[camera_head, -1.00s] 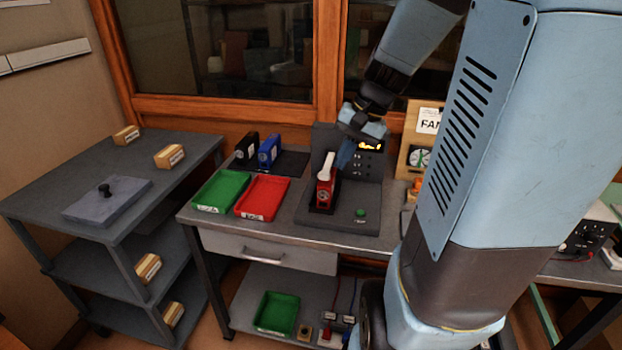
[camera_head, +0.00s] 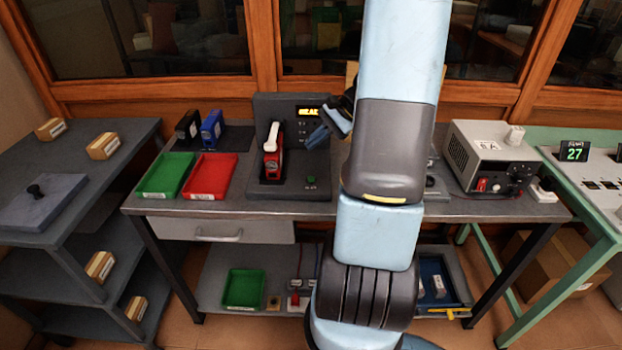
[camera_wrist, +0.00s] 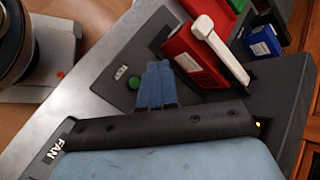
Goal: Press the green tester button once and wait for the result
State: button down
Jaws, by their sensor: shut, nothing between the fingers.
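The dark grey tester (camera_head: 262,110) stands on the workbench. A red block with a white lever (camera_head: 271,166) sits upright in it. Its lit yellow display (camera_head: 307,111) appears to read "WEAK". The green button (camera_head: 310,180) is on the tester's front base and also shows in the wrist view (camera_wrist: 133,82). My gripper (camera_head: 320,134) has its blue fingers shut and empty, above the button and right of the red block, apparently clear of the button.
Green (camera_head: 165,174) and red (camera_head: 209,176) trays sit left of the tester. Black (camera_head: 188,127) and blue (camera_head: 212,128) blocks stand behind them. A grey power unit (camera_head: 488,150) is on the right. My arm hides the bench's middle.

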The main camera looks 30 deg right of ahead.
aim_at(314, 178)
jog(key=shift+f, duration=0.1)
jog(key=shift+f, duration=4.3)
jog(key=shift+f, duration=0.75)
jog(key=shift+r, duration=0.8)
jog(key=shift+r, duration=2.55)
